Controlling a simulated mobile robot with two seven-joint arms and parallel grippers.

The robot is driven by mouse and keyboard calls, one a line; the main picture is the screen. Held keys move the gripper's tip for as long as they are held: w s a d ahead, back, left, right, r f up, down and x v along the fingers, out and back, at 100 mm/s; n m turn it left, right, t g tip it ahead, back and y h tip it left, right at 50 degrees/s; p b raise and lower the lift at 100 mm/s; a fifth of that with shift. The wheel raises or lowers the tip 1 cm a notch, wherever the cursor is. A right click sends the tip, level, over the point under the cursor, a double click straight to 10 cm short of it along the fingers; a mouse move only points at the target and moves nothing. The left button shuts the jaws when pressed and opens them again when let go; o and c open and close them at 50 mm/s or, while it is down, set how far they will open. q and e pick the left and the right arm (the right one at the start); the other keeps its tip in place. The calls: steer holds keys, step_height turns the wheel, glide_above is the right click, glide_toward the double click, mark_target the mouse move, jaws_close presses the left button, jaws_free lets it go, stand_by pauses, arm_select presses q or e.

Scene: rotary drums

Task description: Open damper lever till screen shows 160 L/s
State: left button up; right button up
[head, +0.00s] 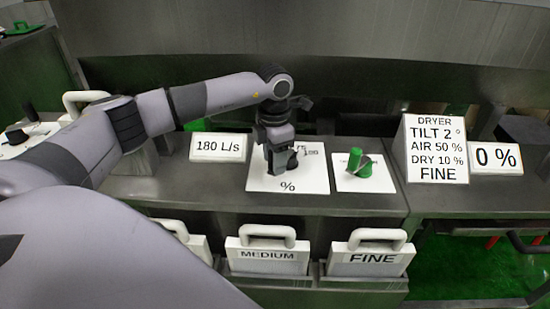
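The small white screen (219,147) on the counter reads 180 L/s. To its right, a white panel (312,181) carries a % mark and partly hidden scale numbers. My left gripper (282,168) points down over this panel, at or just above its middle. It hides whatever control is mounted there, so I cannot see a lever or tell whether the fingers touch one. The fingers look dark and close together, but I cannot tell whether they are shut on something. My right gripper is not in view.
A smaller white panel (378,184) with a green knob (354,163) stands just right of the gripper. A DRYER sign (436,148) and a 0 % screen (496,158) are farther right. Handled MEDIUM (268,256) and FINE (371,259) boxes sit below the counter's front edge.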

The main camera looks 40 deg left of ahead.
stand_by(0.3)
arm_select(q)
step_height(320, 180, up, 7)
steer(key=shift+r+b, duration=0.1)
steer(key=shift+b, duration=0.3)
stand_by(0.5)
